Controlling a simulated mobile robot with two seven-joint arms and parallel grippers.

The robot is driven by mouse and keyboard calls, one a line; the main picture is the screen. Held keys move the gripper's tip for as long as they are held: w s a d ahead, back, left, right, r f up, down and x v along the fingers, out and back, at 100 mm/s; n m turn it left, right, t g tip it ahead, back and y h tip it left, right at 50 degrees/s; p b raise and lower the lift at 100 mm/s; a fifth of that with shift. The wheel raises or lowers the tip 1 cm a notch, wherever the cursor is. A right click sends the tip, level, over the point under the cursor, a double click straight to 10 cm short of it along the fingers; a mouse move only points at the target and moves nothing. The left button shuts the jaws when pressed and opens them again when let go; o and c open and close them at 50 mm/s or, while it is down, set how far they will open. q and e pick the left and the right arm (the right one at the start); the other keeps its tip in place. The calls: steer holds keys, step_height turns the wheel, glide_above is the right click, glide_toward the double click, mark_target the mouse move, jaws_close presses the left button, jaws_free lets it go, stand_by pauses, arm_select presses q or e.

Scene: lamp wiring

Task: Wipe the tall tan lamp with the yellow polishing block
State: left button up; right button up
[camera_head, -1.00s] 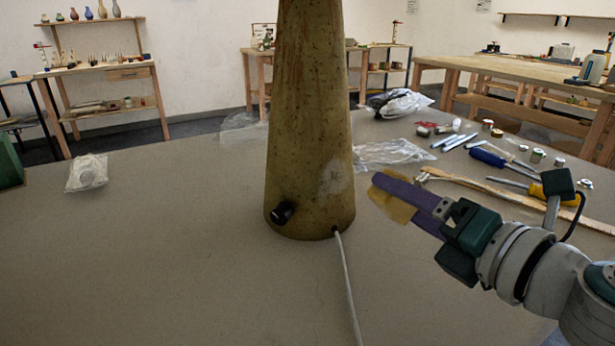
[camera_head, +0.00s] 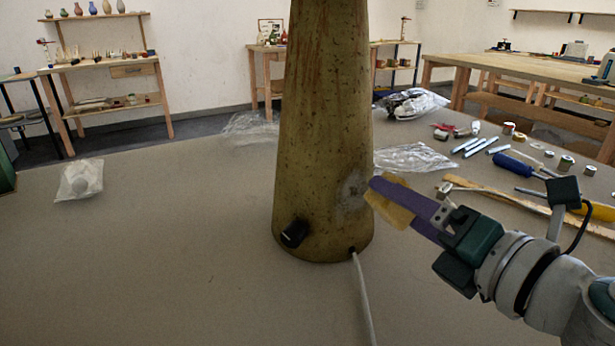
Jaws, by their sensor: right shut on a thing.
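The tall tan lamp (camera_head: 322,130) stands upright on the grey table, its top out of the picture. It has dark speckles, rusty streaks, a black knob (camera_head: 294,233) low on the front and a pale smudge (camera_head: 353,189) low on its right side. My right gripper (camera_head: 404,202), with purple fingers, is shut on the yellow polishing block (camera_head: 387,209) just right of the lamp. The block's left end overlaps the lamp's right edge beside the smudge; I cannot tell whether they touch. The fingers hide part of the block. My left gripper is not in view.
A white cord (camera_head: 364,300) runs from the lamp's base toward the front edge. A blue screwdriver (camera_head: 517,163), metal rods, small cans and a wooden strip (camera_head: 500,194) lie at right. Clear plastic bags (camera_head: 412,158) lie behind. The table's left front is clear.

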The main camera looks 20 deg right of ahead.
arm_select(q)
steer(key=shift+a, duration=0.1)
arm_select(e)
steer(key=shift+w, duration=0.35)
steer(key=shift+w+f, duration=0.1)
steer(key=shift+w, duration=0.5)
steer(key=shift+a, duration=0.1)
